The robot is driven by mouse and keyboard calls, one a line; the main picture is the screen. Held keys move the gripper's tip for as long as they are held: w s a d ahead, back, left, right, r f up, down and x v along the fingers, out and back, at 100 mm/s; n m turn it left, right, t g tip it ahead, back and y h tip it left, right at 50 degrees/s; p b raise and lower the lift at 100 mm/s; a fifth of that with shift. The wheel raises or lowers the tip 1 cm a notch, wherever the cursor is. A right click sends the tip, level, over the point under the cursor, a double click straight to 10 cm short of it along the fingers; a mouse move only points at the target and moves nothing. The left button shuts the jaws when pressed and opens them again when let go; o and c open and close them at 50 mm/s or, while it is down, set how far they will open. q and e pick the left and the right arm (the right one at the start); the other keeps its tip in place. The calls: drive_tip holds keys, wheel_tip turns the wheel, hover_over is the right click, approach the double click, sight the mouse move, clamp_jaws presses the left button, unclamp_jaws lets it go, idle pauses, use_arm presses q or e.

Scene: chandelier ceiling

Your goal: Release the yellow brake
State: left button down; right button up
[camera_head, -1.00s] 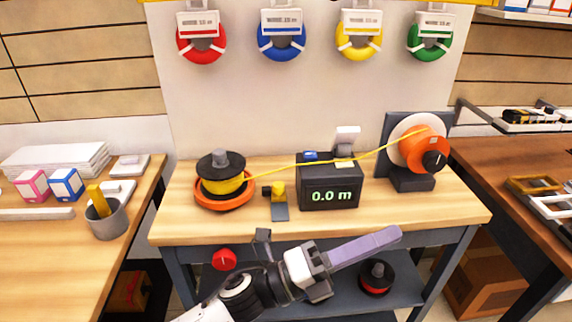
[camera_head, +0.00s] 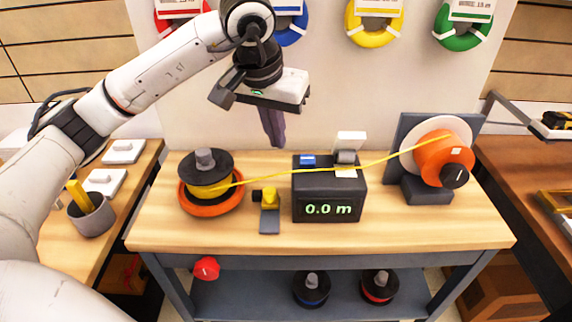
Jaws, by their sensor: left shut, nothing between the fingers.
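The yellow brake (camera_head: 270,199) is a small yellow piece with a black end on its left and a grey plate in front, standing on the workbench (camera_head: 400,233). It sits between the spool of yellow wire (camera_head: 208,190) and the black meter (camera_head: 328,190) reading 0.0 m. My left gripper (camera_head: 275,140) comes in from the upper left and points down. Its fingers are shut and empty, higher in the picture than the brake and apart from it. My right gripper is not in view.
The yellow wire (camera_head: 385,159) runs from the spool over the meter to the orange reel (camera_head: 442,158) at right. Colored wire coils hang on the back panel. The bench front is clear. Two spools stand on the lower shelf (camera_head: 250,301).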

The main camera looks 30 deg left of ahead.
use_arm(q)
drive_tip(key=s, duration=0.1)
hover_over(282, 190)
wheel_tip(282, 190, down, 9)
drive_tip(key=shift+r+p, duration=0.1)
drive_tip(key=shift+p, duration=0.2)
drive_tip(key=s+p, duration=0.1)
drive_tip(key=s, duration=0.2)
drive_tip(key=shift+d, duration=0.15)
drive_tip(key=shift+s+d, duration=0.1)
drive_tip(key=shift+s, duration=0.25)
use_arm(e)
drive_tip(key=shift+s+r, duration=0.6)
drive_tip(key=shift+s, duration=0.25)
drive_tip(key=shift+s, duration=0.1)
